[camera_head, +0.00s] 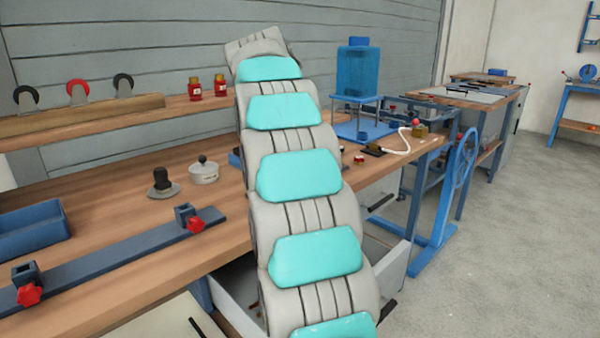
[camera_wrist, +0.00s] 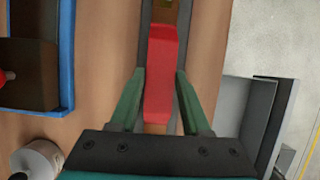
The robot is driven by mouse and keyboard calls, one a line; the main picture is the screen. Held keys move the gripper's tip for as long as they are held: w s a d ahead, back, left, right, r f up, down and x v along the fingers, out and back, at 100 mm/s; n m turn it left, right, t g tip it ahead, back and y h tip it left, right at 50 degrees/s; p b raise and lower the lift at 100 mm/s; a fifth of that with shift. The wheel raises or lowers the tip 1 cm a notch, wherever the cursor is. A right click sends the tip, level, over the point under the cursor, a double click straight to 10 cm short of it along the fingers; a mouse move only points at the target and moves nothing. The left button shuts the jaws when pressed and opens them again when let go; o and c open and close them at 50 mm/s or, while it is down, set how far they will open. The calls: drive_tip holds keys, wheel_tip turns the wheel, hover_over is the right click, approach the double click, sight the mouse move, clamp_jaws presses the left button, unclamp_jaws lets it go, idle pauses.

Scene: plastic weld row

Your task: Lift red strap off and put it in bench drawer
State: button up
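A red strap (camera_wrist: 160,75) shows in the wrist view as a long bar, with grey strips along both sides. My gripper (camera_wrist: 161,72) has its two green fingers on either side of it, with the tips very close to its edges. I cannot tell whether they press on it. The strap and my gripper are hidden in the head view, where my arm crosses the bench. A grey drawer stands pulled out at the bench front (camera_head: 395,265), partly behind my arm. A grey open box shape, likely this drawer, shows in the wrist view (camera_wrist: 245,115).
A blue bin (camera_head: 32,230) and a dark rail with red-knobbed clamps (camera_head: 120,258) lie at left on the wooden bench.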

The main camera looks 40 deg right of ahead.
clamp_jaws()
drive_tip(key=shift+r, duration=0.1)
idle(0.4)
drive_tip(key=shift+r, duration=1.65)
drive_tip(key=s+a+r+b, duration=0.1)
drive_tip(key=s, duration=1.5)
drive_tip(key=shift+r, duration=0.25)
